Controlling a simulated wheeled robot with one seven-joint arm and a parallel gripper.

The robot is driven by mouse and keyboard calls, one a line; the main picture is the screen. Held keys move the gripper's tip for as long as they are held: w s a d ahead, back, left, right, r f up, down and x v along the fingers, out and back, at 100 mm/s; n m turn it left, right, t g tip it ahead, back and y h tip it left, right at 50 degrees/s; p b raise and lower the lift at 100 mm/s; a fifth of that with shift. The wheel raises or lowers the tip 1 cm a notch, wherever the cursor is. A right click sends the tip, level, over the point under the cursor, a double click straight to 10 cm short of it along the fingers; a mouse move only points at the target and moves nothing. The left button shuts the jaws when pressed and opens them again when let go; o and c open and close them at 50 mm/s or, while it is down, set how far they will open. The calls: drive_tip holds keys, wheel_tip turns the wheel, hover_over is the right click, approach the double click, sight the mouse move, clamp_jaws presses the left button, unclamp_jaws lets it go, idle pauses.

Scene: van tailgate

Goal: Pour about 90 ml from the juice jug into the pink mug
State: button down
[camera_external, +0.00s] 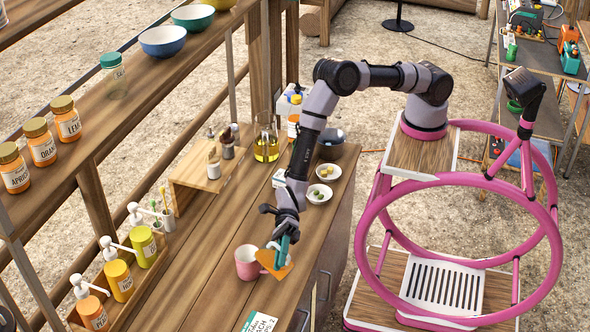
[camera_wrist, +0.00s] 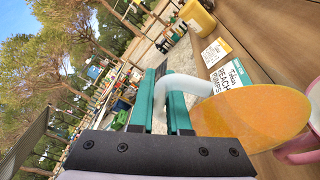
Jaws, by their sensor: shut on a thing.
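The pink mug (camera_external: 246,263) stands upright on the wooden counter, and part of it shows at the right edge of the wrist view (camera_wrist: 304,148). My gripper (camera_external: 284,246) is just right of the mug. In the wrist view its teal fingers (camera_wrist: 164,105) are shut on the pale handle of the juice jug (camera_wrist: 198,86). The jug's orange juice shows as a slanted wedge in the external view (camera_external: 275,264), close beside the mug's rim, and the jug looks tilted. The jug's clear walls are hard to make out. No stream is visible, and the mug's inside is hidden.
A peach-labelled card (camera_external: 260,322) lies at the counter's front. Pump bottles (camera_external: 117,279) line the left side. Small bowls (camera_external: 319,193), an oil bottle (camera_external: 266,146) and a wooden stand (camera_external: 205,170) are further back. The counter left of the mug is clear.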

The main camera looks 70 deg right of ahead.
sight(273, 244)
drive_tip(key=shift+w+d+r+m+y, duration=0.1)
drive_tip(key=shift+w+r+m+y, duration=0.3)
drive_tip(key=shift+r+m, duration=0.3)
drive_tip(key=shift+w, duration=0.2)
drive_tip(key=shift+w, duration=0.1)
drive_tip(key=shift+w+d+r, duration=0.1)
drive_tip(key=shift+w+r, duration=0.05)
drive_tip(key=shift+w, duration=0.4)
drive_tip(key=shift+w+r+m, duration=0.2)
drive_tip(key=shift+r+m, duration=0.05)
drive_tip(key=shift+m, duration=0.25)
drive_tip(key=shift+w+d+r+m+y+p, duration=0.1)
drive_tip(key=shift+w+r+m+y, duration=0.15)
drive_tip(key=shift+w, duration=0.25)
drive_tip(key=shift+w+d+r+m+y+p, duration=0.1)
drive_tip(key=shift+w+d+r+m, duration=0.1)
drive_tip(key=shift+w+m, duration=0.25)
drive_tip(key=shift+w+d+r+m+y+p, duration=0.1)
drive_tip(key=shift+w+r+m+y, duration=0.1)
drive_tip(key=shift+w, duration=0.35)
